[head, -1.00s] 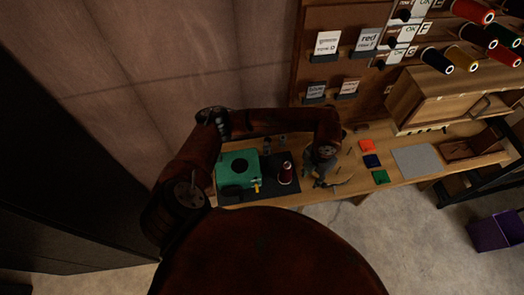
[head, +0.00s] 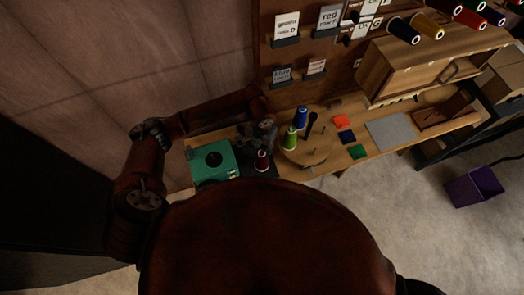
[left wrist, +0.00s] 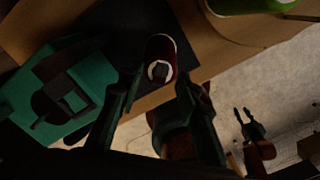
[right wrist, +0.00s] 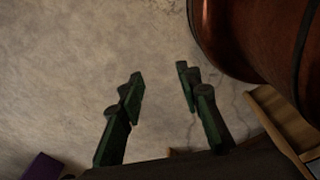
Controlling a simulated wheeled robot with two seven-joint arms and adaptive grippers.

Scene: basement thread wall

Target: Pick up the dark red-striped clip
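I cannot make out a dark red-striped clip in any view. My left gripper (head: 257,135) is above the bench near the dark mat (head: 252,170). In the left wrist view its two fingers are apart with nothing held between them. A dark red spool (left wrist: 160,60) stands on the mat beyond the fingers; it also shows in the head view (head: 262,161). My right gripper (right wrist: 158,82) is open and empty, with bare floor beyond its fingers. The head view does not show the right gripper.
A green box (head: 213,162) stands left of the spool. A round wooden stand (head: 308,152) carries blue (head: 301,116) and green (head: 290,138) spools. Red (head: 341,121), blue (head: 347,136) and green (head: 357,152) squares and a grey pad (head: 388,130) lie rightward. A purple bin (head: 473,187) stands on the floor.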

